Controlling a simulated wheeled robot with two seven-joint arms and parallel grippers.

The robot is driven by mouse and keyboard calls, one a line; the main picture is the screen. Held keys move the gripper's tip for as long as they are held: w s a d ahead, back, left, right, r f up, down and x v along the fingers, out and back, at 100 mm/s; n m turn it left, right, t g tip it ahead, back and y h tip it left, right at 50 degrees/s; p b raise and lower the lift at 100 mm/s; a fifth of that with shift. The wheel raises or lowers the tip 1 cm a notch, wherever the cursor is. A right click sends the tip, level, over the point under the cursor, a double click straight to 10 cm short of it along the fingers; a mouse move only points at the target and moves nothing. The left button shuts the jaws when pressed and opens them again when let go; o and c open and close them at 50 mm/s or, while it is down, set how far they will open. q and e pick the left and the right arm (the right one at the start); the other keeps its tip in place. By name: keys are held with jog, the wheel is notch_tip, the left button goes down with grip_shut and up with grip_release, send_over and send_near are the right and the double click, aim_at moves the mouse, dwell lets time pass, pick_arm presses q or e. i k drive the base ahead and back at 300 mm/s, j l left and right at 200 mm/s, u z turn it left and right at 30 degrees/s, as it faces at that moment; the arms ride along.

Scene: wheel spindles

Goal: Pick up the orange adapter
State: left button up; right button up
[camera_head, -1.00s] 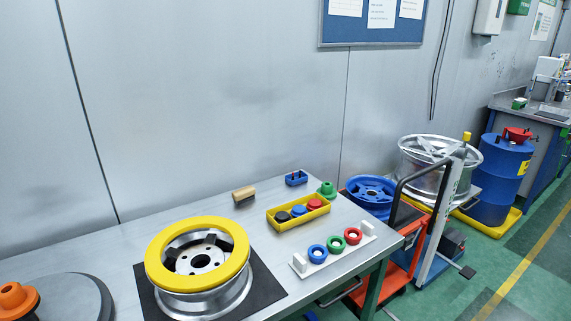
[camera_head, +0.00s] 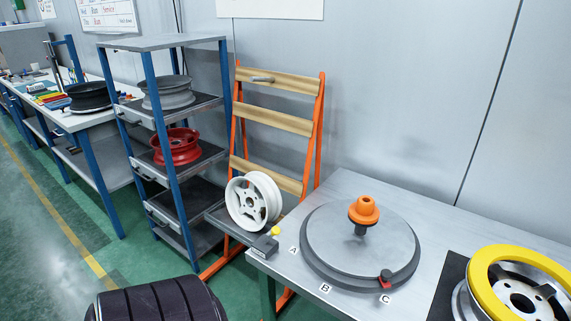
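The orange adapter (camera_head: 364,210) sits upright at the middle of a round grey turntable (camera_head: 325,247) on the metal table. A dark spindle part shows just below the adapter. Neither of my grippers shows in the head view, so I cannot see whether they are open or shut.
Labels A, B and C lie along the turntable's near edge, with a red pointer (camera_head: 385,276) near C. A yellow-ringed wheel (camera_head: 480,268) stands at the right. A white wheel (camera_head: 254,201) leans on an orange rack (camera_head: 318,150). A blue shelf (camera_head: 151,90) stands further left.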

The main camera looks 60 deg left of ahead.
aim_at(362, 212)
jog(key=u, duration=1.2)
jog(key=k+l+u, duration=0.15)
jog(key=l+u, duration=0.15)
